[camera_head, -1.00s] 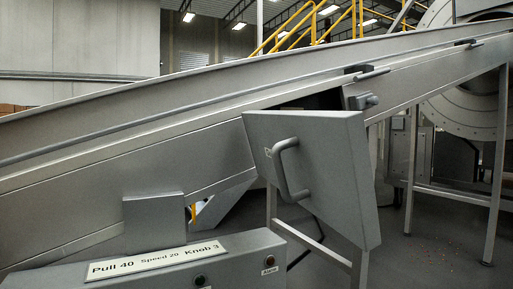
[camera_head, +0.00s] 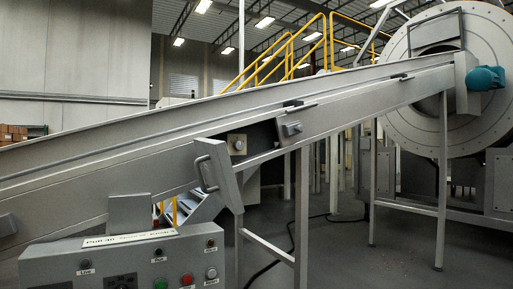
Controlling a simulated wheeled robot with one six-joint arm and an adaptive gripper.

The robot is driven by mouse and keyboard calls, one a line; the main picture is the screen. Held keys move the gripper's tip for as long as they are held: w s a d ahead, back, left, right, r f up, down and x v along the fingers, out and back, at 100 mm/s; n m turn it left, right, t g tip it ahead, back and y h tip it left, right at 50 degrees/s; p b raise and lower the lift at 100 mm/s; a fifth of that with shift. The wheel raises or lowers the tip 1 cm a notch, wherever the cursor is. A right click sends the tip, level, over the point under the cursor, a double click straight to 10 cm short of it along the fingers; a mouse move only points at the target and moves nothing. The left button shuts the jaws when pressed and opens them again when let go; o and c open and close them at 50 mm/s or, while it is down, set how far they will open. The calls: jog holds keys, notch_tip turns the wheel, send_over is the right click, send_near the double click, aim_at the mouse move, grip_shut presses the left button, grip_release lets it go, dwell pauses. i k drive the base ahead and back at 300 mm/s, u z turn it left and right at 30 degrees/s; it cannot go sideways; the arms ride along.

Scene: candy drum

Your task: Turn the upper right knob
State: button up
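My gripper is not in view. The grey control panel (camera_head: 45,268) stands at the lower left, with a label strip along its top. Its front has several small round controls. A dark one (camera_head: 211,243) is at the upper right of the panel, above a whitish button (camera_head: 211,273). On the sloping conveyor (camera_head: 350,118), a grey block with a round knob-like part (camera_head: 291,129) sits right of a pale square plate with a round centre (camera_head: 238,144). The frames do not make clear which is the task's upper right knob.
A grey door with a bar handle (camera_head: 222,172) hangs open from the conveyor, beside the panel. Conveyor legs (camera_head: 301,220) stand right of it. A large drum (camera_head: 410,112) with a teal motor (camera_head: 486,78) is at the right. The lower right floor is largely clear.

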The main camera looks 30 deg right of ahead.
aim_at(238, 145)
jog(key=z, duration=0.85)
jog(key=i, duration=1.3)
jog(key=u, duration=0.8)
